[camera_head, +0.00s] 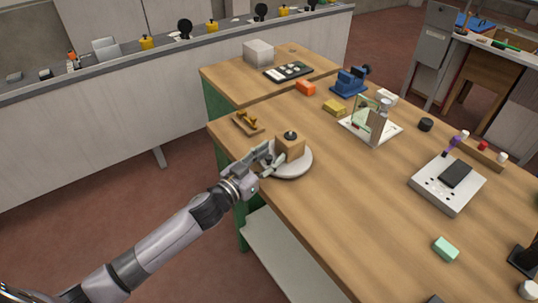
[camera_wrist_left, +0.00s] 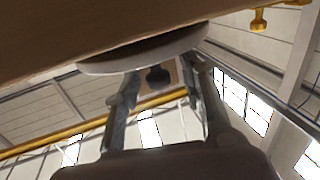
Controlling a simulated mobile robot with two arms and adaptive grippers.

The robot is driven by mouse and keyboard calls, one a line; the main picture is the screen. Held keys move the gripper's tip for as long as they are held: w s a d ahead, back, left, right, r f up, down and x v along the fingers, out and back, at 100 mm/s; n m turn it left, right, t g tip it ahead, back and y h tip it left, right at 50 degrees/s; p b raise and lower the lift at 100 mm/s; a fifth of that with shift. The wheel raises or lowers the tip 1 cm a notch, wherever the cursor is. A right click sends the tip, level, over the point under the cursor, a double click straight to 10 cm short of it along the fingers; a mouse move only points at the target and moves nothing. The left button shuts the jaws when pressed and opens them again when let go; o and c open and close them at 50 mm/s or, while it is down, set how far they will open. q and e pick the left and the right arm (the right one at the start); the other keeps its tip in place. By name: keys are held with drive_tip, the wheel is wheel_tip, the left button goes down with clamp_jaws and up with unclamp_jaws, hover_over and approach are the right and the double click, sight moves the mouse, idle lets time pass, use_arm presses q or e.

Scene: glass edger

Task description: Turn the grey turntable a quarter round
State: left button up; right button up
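The grey turntable (camera_head: 297,168) is a round disc near the left edge of the wooden workbench. A wooden block (camera_head: 290,147) with a black knob (camera_head: 290,135) on top stands on it. My left gripper (camera_head: 268,158) is at the disc's left side, level with the block. In the left wrist view the turntable (camera_wrist_left: 140,57) shows at the top, tilted. The left gripper's fingers (camera_wrist_left: 162,88) are apart there, with the block and black knob (camera_wrist_left: 158,77) between or just beyond them. Contact with the block cannot be told. My right gripper is not in view.
A small wooden holder with yellow pieces (camera_head: 247,122) lies left of the turntable. Beyond are a yellow block (camera_head: 334,107), an orange block (camera_head: 306,88) and a glass stand (camera_head: 370,125). The bench right of the turntable is bare up to a grey device (camera_head: 447,187).

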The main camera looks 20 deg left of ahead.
use_arm(q)
drive_tip(key=shift+c, duration=0.4)
clamp_jaws()
idle(0.5)
